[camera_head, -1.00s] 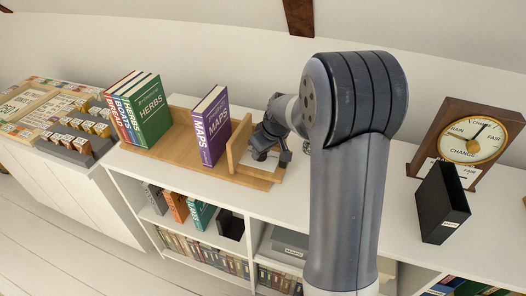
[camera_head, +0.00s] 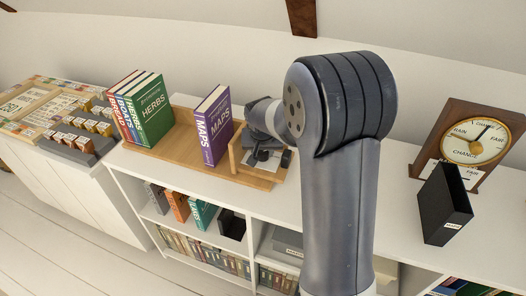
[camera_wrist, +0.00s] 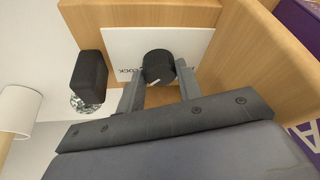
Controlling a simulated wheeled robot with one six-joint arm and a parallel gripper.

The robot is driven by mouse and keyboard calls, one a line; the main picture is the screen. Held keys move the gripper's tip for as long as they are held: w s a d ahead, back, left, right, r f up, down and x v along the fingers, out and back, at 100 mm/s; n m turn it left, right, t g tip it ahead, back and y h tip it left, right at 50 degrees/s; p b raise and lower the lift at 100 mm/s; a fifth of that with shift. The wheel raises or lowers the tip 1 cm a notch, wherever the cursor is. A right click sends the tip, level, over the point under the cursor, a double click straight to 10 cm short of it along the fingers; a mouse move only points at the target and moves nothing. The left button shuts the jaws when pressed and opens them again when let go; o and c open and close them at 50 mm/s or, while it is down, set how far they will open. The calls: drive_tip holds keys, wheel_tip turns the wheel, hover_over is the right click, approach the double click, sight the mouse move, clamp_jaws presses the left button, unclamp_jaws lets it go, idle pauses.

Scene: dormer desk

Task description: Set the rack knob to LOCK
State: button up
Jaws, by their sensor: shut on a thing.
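The rack (camera_head: 190,155) is a light wooden book stand on the white cabinet top. At its right end a white label plate (camera_wrist: 200,42) lies in front of a wooden upright, with the letters "OCK" readable beside a round black knob (camera_wrist: 158,64). A short pale mark shows on the knob's near side. The other lettering is mostly hidden by the knob and a finger. My gripper (camera_wrist: 160,82) is shut on the knob, one finger on each side. In the head view my gripper (camera_head: 260,153) is small, and my wrist hides the knob.
Green, blue and red books (camera_head: 150,108) and a purple MAPS book (camera_head: 212,125) stand on the rack. A black block (camera_wrist: 88,76) is left of the knob in the wrist view.

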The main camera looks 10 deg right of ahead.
idle(0.3)
drive_tip(key=o, duration=1)
drive_tip(key=v, duration=1)
drive_tip(key=shift+r, duration=0.4)
drive_tip(key=shift+s, duration=0.15)
